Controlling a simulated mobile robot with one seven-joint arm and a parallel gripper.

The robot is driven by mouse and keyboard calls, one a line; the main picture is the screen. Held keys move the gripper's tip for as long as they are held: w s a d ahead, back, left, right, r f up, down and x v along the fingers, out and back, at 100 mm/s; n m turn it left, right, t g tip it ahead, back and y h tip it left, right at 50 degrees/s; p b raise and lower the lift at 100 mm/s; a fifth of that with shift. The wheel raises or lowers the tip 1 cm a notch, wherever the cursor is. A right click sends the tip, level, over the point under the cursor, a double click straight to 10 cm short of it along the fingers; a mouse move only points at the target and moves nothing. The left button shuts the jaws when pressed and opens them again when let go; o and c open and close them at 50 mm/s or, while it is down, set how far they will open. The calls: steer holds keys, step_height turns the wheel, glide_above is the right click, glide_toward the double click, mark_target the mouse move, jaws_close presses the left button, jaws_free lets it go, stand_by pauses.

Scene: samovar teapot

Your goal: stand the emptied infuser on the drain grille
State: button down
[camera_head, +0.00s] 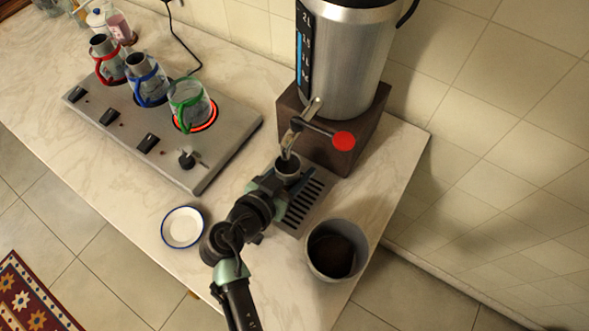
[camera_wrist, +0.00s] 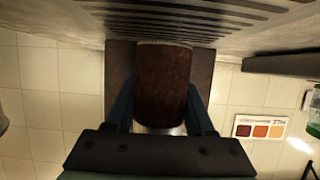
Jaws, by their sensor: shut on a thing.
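The infuser (camera_head: 288,168) is a small cup with a dark inside, under the samovar tap at the back end of the drain grille (camera_head: 303,208). My gripper (camera_head: 278,178) is shut around its side. In the wrist view the infuser (camera_wrist: 163,80) is a brown cylinder between the two fingers of my gripper (camera_wrist: 161,108). The slotted grille (camera_wrist: 180,12) runs along the top of that view, close to one end of the infuser. I cannot tell whether the infuser touches the grille. My gripper hides part of the infuser and grille.
A grey bin (camera_head: 337,250) with dark contents stands at the front right, a white bowl (camera_head: 183,227) left. A hotplate (camera_head: 165,125) carries several pots.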

steer(key=shift+s+a+f, duration=0.1)
steer(key=shift+a+f, duration=0.05)
steer(key=shift+f, duration=0.6)
steer(key=shift+f, duration=0.2)
steer(key=shift+c, duration=1.3)
jaws_free()
steer(key=shift+r, duration=0.15)
steer(key=shift+s+r, duration=0.1)
steer(key=shift+s, duration=0.05)
steer(key=b+v, duration=0.1)
steer(key=v, duration=1)
steer(key=shift+s+a+r, duration=0.1)
steer(key=shift+s+a, duration=0.15)
steer(key=shift+s, duration=0.05)
